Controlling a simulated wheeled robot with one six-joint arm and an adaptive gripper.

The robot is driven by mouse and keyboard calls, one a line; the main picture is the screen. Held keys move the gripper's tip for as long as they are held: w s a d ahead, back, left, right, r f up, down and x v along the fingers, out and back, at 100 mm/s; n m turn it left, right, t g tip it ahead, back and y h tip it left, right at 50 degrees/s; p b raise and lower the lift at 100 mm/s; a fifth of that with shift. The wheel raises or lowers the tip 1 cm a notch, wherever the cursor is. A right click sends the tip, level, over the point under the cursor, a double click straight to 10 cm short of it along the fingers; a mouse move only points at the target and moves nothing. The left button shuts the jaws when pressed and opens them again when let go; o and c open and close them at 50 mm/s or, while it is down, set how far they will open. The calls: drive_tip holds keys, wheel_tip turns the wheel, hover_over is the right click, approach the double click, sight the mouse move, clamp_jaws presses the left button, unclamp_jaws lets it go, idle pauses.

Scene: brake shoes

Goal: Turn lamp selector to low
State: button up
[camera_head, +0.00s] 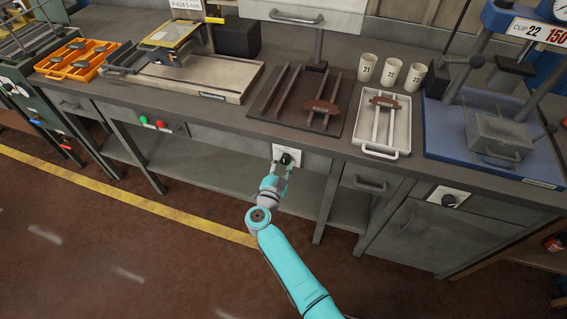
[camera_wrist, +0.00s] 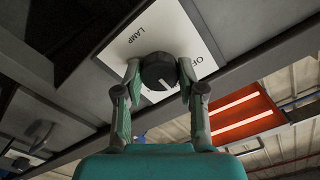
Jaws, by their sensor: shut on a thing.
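The lamp selector is a dark round knob (camera_wrist: 158,70) on a white plate (camera_wrist: 192,35) marked LAMP and OFF. A pale pointer line shows on the knob's lower edge in the wrist view; the setting it points to is hard to tell. In the head view the knob (camera_head: 286,158) and its plate (camera_head: 289,149) sit on the bench front. My gripper (camera_head: 282,167) reaches the knob from below. In the wrist view my gripper (camera_wrist: 159,78) is shut on the knob, one finger on each side. The fingers cover part of the plate's lower area.
Another dark knob on a white plate (camera_head: 459,198) is on the bench front at right. A drawer (camera_head: 368,184) lies between them. Red and green buttons (camera_head: 152,122) are at left. Trays, cups (camera_head: 391,72) and a blue press (camera_head: 440,130) stand on the benchtop above.

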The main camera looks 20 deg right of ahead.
drive_tip(key=o, duration=1.1)
drive_tip(key=shift+o, duration=0.2)
drive_tip(key=v, duration=1.2)
